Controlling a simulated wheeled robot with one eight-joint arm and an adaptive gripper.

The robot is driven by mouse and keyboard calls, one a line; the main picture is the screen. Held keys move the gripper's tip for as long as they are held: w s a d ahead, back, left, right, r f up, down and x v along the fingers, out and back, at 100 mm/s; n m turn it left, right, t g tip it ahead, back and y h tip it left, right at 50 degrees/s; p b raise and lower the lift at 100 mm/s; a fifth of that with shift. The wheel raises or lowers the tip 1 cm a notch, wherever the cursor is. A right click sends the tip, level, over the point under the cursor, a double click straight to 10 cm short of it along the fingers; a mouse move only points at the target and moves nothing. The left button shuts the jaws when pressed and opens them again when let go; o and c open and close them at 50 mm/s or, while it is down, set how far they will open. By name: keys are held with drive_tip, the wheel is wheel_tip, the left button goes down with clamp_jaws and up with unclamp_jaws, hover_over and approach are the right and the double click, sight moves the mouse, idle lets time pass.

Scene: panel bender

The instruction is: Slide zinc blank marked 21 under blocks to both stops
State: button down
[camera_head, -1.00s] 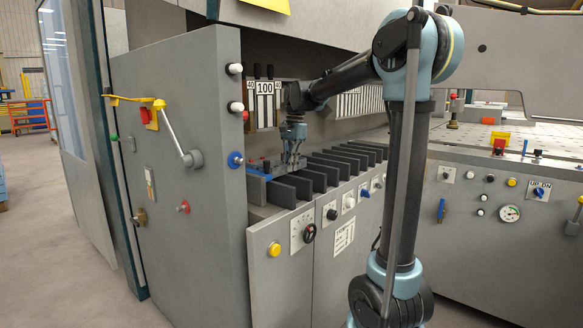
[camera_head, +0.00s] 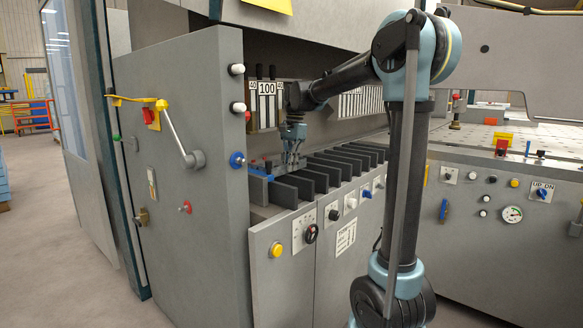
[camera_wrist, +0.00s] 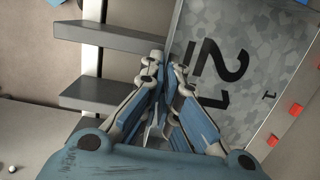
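The zinc blank (camera_wrist: 245,60), mottled grey with a large black 21 and a small 1, lies flat at upper right of the wrist view. My gripper (camera_wrist: 165,68) points down with its fingers drawn together, the tips at the blank's left edge. I cannot tell whether they touch it. In the head view, my gripper (camera_head: 292,160) is low over the front of the machine's slotted bed, below the block marked 100 (camera_head: 266,103). The blank is hard to make out there. I cannot identify the two stops with certainty.
Dark upright bars (camera_head: 318,180) line the bed to the right of my gripper. A grey side panel (camera_head: 190,90) with a lever stands close on its left. Red pieces (camera_wrist: 297,109) sit along a strip beside the blank. Grey bars (camera_wrist: 112,37) project at upper left.

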drive_tip(key=shift+w+a, duration=1.15)
drive_tip(key=shift+a, duration=0.3)
idle(2.5)
drive_tip(key=shift+s+a, duration=0.1)
drive_tip(key=shift+s, duration=0.05)
idle(0.3)
drive_tip(key=c, duration=1.7)
unclamp_jaws()
drive_tip(key=r, duration=0.8)
drive_tip(key=w+d+r, duration=0.1)
drive_tip(key=r, duration=0.3)
drive_tip(key=shift+d+f, duration=0.1)
